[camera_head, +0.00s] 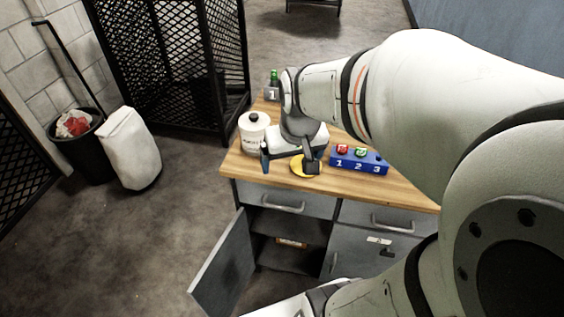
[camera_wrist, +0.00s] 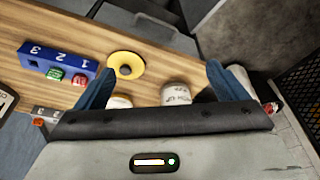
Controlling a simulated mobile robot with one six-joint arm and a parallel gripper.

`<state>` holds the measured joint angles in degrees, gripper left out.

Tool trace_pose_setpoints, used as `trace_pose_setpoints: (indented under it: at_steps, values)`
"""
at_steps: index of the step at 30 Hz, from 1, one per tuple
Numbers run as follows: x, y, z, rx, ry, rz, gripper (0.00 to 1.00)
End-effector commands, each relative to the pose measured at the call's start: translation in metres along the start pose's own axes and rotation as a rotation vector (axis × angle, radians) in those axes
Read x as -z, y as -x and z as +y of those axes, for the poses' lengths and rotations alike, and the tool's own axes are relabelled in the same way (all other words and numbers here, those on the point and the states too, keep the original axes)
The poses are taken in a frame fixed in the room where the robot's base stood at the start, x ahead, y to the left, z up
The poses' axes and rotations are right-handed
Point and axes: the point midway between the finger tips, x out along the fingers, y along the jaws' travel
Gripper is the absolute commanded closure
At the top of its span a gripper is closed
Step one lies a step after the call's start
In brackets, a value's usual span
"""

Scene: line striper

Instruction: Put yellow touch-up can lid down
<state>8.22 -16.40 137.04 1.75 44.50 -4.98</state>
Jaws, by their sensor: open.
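The yellow lid (camera_head: 296,168) is a round disc lying on the wooden bench top near its front edge. In the wrist view the lid (camera_wrist: 112,69) shows a dark knob at its centre. My gripper (camera_head: 291,164) is open and empty above the bench; one finger hides part of the lid in the head view.
A blue block (camera_head: 345,162) numbered 1, 2, 3 holds red and green items, right of the lid. A white bottle (camera_head: 255,137) with a black top stands left of my gripper. A green-topped item (camera_head: 274,78) stands at the back. The cabinet door (camera_head: 222,268) hangs open below.

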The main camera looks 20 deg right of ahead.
Motion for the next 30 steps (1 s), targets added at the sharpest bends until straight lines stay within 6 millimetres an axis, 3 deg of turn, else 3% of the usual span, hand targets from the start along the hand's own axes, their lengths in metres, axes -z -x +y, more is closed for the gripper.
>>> trace_pose_setpoints:
  at_steps: [3,9,30]
  values:
    - [-0.035,0.016,-0.022,0.009,0.047,-0.01,0.08]
    - [-0.066,0.025,-0.034,0.012,0.077,-0.026,0.08]
    - [-0.067,0.025,-0.034,0.012,0.077,-0.028,0.08]
